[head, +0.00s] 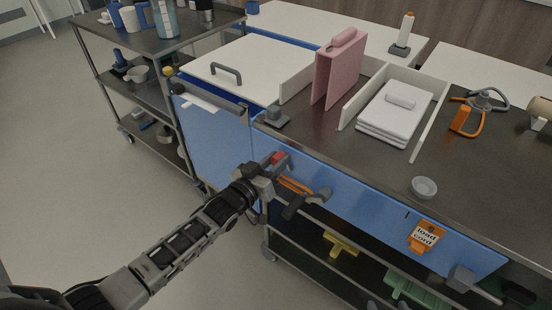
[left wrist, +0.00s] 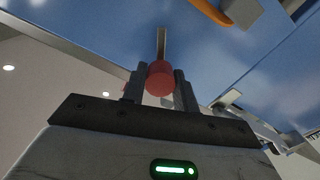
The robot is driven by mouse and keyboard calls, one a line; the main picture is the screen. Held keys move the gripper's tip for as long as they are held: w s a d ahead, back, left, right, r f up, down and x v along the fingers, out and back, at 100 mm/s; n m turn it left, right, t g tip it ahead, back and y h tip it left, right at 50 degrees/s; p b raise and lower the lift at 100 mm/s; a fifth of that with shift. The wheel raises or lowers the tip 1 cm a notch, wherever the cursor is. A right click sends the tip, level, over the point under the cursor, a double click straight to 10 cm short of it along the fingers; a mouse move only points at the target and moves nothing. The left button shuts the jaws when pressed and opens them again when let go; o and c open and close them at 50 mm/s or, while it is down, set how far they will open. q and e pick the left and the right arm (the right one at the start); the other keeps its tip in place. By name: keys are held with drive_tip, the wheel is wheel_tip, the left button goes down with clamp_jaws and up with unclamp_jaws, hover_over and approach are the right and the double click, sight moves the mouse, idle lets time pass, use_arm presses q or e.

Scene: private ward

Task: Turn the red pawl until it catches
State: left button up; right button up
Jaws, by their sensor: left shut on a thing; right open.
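The red pawl (left wrist: 159,80) shows in the left wrist view as a round red end between my gripper's fingers, with a grey bar running up from it across the blue panel. In the head view a small part of the red pawl (head: 277,157) shows at the left end of the cart's blue front. My left gripper (head: 279,165) is shut on it; its fingers (left wrist: 160,88) stand on both sides of the red end. Whether the pawl is caught cannot be told. My right gripper is not in view.
An orange strap or handle (head: 297,186) and a dark grey handle (head: 294,207) sit just right of my left gripper. An orange "load" tag (head: 426,236) hangs further right. A shelf cart (head: 165,47) stands at left; floor (head: 110,190) between is clear.

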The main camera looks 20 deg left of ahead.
use_arm(q)
drive_tip(key=n, duration=0.6)
drive_tip(key=shift+f, duration=0.1)
idle(0.4)
drive_tip(key=o, duration=1)
drive_tip(key=shift+c, duration=0.2)
drive_tip(key=shift+s, duration=0.1)
drive_tip(key=v, duration=1.6)
drive_tip(key=shift+d, duration=0.1)
